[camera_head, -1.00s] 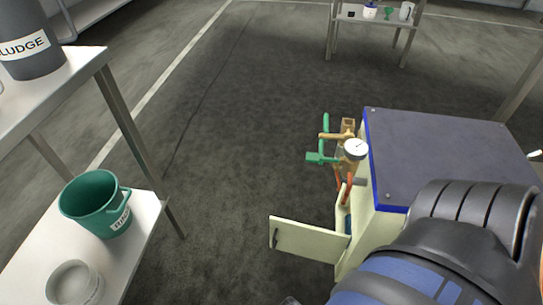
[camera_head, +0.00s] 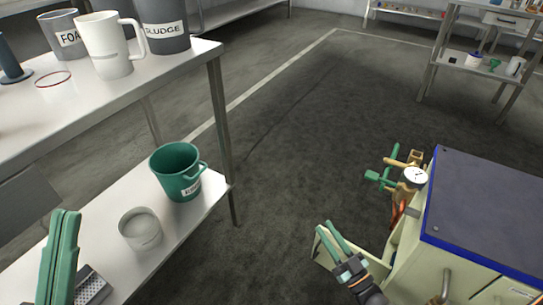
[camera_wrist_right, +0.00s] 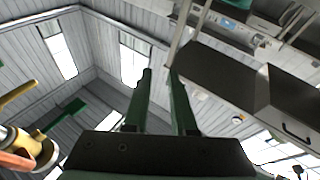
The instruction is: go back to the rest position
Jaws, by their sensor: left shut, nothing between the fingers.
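My left gripper (camera_head: 67,214) is at the lower left of the head view, its green fingers pressed together and pointing up, in front of the white table's lower shelf. It holds nothing. My right gripper (camera_head: 327,227) is at the lower middle of the head view, in front of the cabinet's open door (camera_head: 325,257). Its two green fingers stand apart with nothing between them. In the right wrist view the right gripper (camera_wrist_right: 160,72) also shows an empty gap, with fingers pointing towards the walls and windows.
A cabinet (camera_head: 485,205) with a blue-edged top, gauge (camera_head: 415,175) and valves stands at the right. At the left, a green bucket (camera_head: 176,172) and a pale round container (camera_head: 140,230) stand on the lower shelf (camera_head: 185,222). Mugs (camera_head: 107,45) stand above. The middle floor is clear.

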